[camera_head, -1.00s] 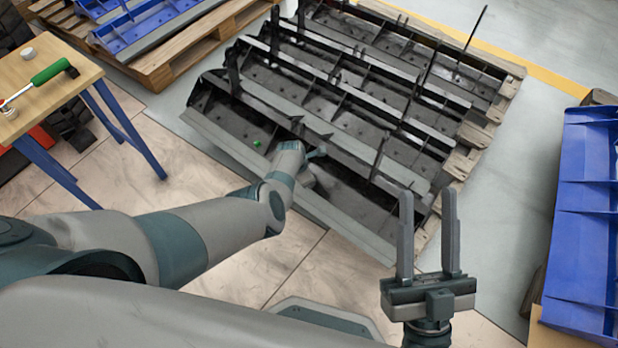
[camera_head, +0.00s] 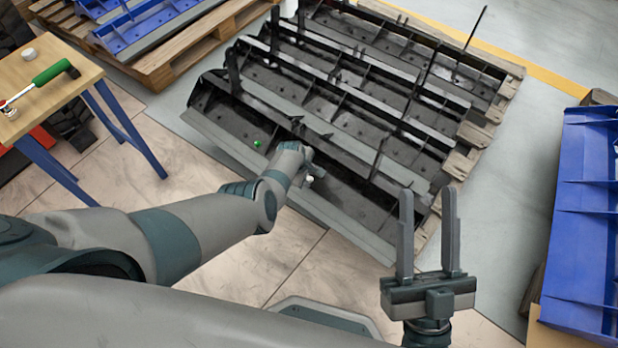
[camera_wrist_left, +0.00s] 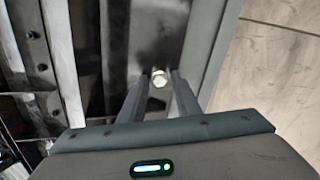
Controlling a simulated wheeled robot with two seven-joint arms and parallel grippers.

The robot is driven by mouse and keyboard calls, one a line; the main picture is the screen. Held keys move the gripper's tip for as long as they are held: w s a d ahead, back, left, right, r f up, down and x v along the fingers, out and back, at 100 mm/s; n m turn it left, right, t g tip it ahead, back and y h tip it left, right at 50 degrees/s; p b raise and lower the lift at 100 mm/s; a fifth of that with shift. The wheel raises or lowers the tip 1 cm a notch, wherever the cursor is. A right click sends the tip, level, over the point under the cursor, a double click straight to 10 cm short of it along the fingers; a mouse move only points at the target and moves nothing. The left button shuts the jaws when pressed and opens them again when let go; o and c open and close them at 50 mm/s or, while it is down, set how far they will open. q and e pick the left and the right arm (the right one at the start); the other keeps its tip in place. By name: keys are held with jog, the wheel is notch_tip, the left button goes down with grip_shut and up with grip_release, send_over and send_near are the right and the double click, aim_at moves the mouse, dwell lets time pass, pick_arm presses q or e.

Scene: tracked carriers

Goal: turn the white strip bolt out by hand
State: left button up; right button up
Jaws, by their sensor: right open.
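The white bolt (camera_wrist_left: 159,78) shows in the left wrist view as a pale head against the dark floor of the nearest carrier (camera_head: 213,128). It sits between the tips of my left gripper (camera_wrist_left: 160,84), with narrow gaps visible on both sides, so the jaws look open around it. In the head view my left gripper (camera_head: 314,168) reaches down into the carrier's front channel. A small white piece (camera_head: 309,180) shows beside its fingers, probably the bolt. My right gripper (camera_head: 428,236) is open, empty and pointing up, in front of the carriers.
A green dot (camera_head: 257,143) marks the carrier left of my left gripper. Several black carriers lie behind on a wooden pallet (camera_head: 465,160). A table (camera_head: 60,95) with a green-handled tool (camera_head: 52,72) stands left. Blue carriers (camera_head: 588,215) stand right. Light floor tiles are clear in front.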

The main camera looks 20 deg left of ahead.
pick_arm(q)
jog(key=m, duration=0.9)
jog(key=shift+c, duration=0.3)
